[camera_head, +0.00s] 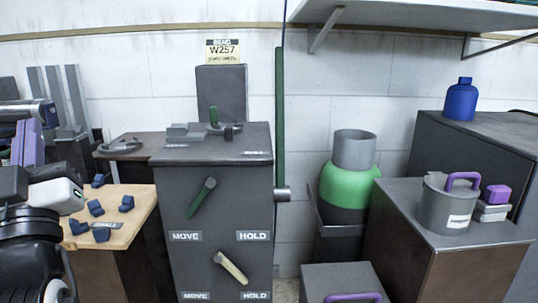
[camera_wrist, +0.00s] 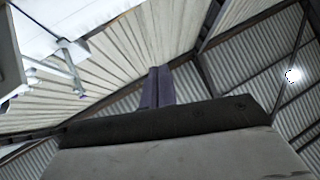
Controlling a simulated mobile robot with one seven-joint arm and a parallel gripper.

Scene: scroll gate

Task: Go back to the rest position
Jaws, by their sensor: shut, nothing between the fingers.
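My gripper (camera_head: 28,142) is at the left edge of the head view, with its purple fingers pointing up beside my dark and white arm links. In the wrist view the purple fingers (camera_wrist: 157,88) stand close together, with nothing seen between them and the roof behind. The grey cabinet (camera_head: 215,210) stands well to the right of my gripper. On its front, a green lever (camera_head: 201,197) slants up to the right and a cream lever (camera_head: 231,268) slants down to the right, between MOVE and HOLD labels.
A wooden table (camera_head: 118,215) with several small blue blocks lies right of my arm. A tall green bar (camera_head: 279,120) rises beside the cabinet. A green and grey vessel (camera_head: 348,185), a grey pot (camera_head: 447,205) and a blue bottle (camera_head: 460,101) stand to the right.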

